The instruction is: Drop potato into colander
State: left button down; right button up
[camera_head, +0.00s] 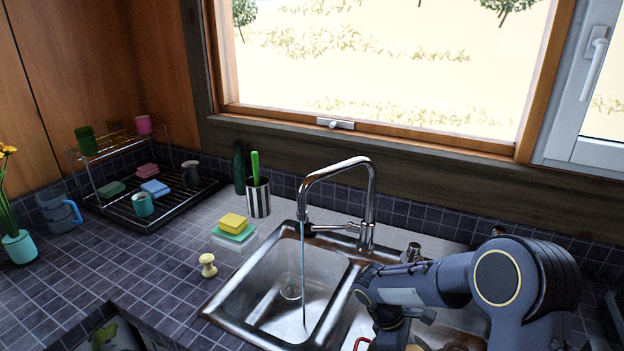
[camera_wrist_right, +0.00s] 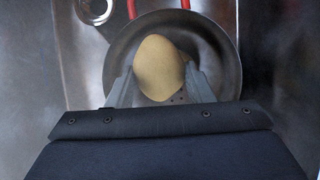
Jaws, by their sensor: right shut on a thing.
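In the right wrist view, my right gripper (camera_wrist_right: 160,86) is shut on the potato (camera_wrist_right: 159,62), a smooth tan oval between its two grey fingers. Behind the potato is the round metal colander (camera_wrist_right: 222,62), with a red handle at the top of the picture and a few small holes showing. The potato appears over the colander's inside; the gap between them is hard to judge. A bit of red handle (camera_head: 362,343) shows at the bottom edge. My left gripper is out of view.
The left sink basin (camera_head: 270,290) is empty, with water running from the tall faucet (camera_head: 371,200). A yellow sponge (camera_head: 233,222), a brush (camera_head: 208,265) and a striped cup (camera_head: 258,198) stand left of it. A dish rack (camera_head: 150,200) is at the back left.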

jog(key=o, duration=1.1)
jog(key=v, duration=0.8)
jog(key=shift+d, duration=0.1)
